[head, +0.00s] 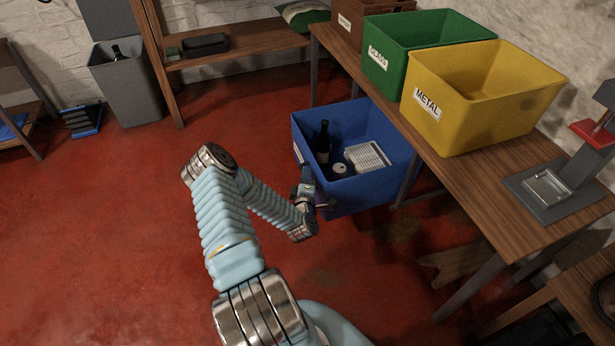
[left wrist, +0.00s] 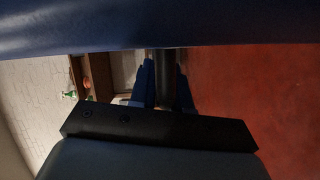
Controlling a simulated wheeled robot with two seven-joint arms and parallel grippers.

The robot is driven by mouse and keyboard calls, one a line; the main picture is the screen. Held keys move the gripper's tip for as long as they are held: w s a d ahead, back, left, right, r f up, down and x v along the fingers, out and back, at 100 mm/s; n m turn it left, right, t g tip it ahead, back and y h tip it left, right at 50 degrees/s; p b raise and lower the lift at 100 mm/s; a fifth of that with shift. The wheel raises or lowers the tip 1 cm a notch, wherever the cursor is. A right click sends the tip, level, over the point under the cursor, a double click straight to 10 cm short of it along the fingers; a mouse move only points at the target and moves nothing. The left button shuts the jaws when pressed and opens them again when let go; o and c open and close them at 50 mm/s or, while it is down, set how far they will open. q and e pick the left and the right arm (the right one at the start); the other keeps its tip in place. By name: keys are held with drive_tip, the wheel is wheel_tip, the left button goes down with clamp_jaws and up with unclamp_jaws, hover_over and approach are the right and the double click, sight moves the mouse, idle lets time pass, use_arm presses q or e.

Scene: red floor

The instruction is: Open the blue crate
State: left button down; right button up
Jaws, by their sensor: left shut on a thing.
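The blue crate (head: 372,192) stands on the red floor, under the edge of the wooden table. Its top is open, and a dark bottle (head: 323,143), a small white round item (head: 340,169) and a white ridged item (head: 367,157) show inside. My left gripper (head: 322,206) is low at the crate's near left side. In the left wrist view my left gripper (left wrist: 164,85) has its blue fingers shut on a dark bar, which looks like the crate's handle. The crate's blue wall (left wrist: 130,25) fills the top of that view. My right gripper is not in view.
A green bin (head: 395,70) labelled GLASS and a yellow bin (head: 450,125) labelled METAL stand on the wooden table (head: 465,190) above the crate. A grey bin (head: 128,95) stands at the back left. The red floor left of the crate is clear.

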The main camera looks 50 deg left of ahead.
use_arm(q)
drive_tip(key=c, duration=1.2)
unclamp_jaws()
drive_tip(key=shift+o, duration=0.2)
drive_tip(key=v, duration=1.3)
drive_tip(key=shift+s+d, duration=0.25)
drive_tip(key=shift+s, duration=0.1)
drive_tip(key=w+d+f+m+g+h+p, duration=0.15)
drive_tip(key=w+d+m+h, duration=0.35)
drive_tip(key=d, duration=0.5)
drive_tip(key=w+d+f+m+t+h, duration=0.1)
drive_tip(key=w+d+f+m+h, duration=0.15)
drive_tip(key=d+m+h, duration=0.65)
drive_tip(key=s+d+m+g+h, duration=0.2)
drive_tip(key=s+d+m+g, duration=0.7)
drive_tip(key=s+d, duration=0.3)
drive_tip(key=shift+s+d+r+g+p, duration=0.15)
drive_tip(key=shift+s+d+g+p, duration=0.2)
drive_tip(key=shift+d+g, duration=0.6)
